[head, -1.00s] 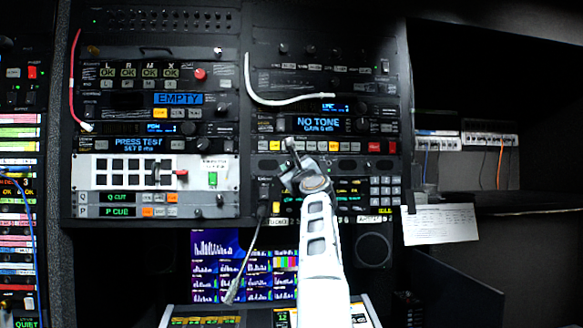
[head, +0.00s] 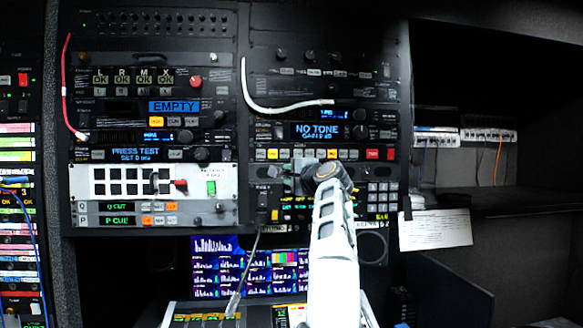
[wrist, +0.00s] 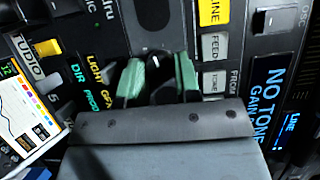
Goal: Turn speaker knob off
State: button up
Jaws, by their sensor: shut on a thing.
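A small dark knob with a white pointer mark (wrist: 157,63) shows between the green fingertips of my gripper (wrist: 160,76) in the wrist view. The gripper is shut on this knob, with one finger on each side. The knob's lower part is hidden by the fingers and gripper body. I cannot read a speaker label at it. In the head view, my arm reaches up to the rack panel below the NO TONE display (head: 318,131). My wrist hides most of the gripper and the knob there.
Lit buttons, including a yellow LINE button (wrist: 212,12), are to the right. In the head view, a keypad (head: 383,200) is right of my wrist, and a cable (head: 245,270) hangs left of my arm.

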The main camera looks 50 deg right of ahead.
jog(key=shift+r+n+g+p, duration=0.15)
jog(key=shift+n+g+p, duration=1)
jog(key=shift+n, duration=1.55)
jog(key=shift+g+b, duration=0.3)
jog(key=shift+g, duration=0.05)
jog(key=o, duration=0.6)
jog(key=shift+o, duration=0.2)
jog(key=b+v, duration=0.3)
jog(key=v, duration=1)
jog(key=shift+s, duration=0.4)
jog(key=shift+a, duration=0.1)
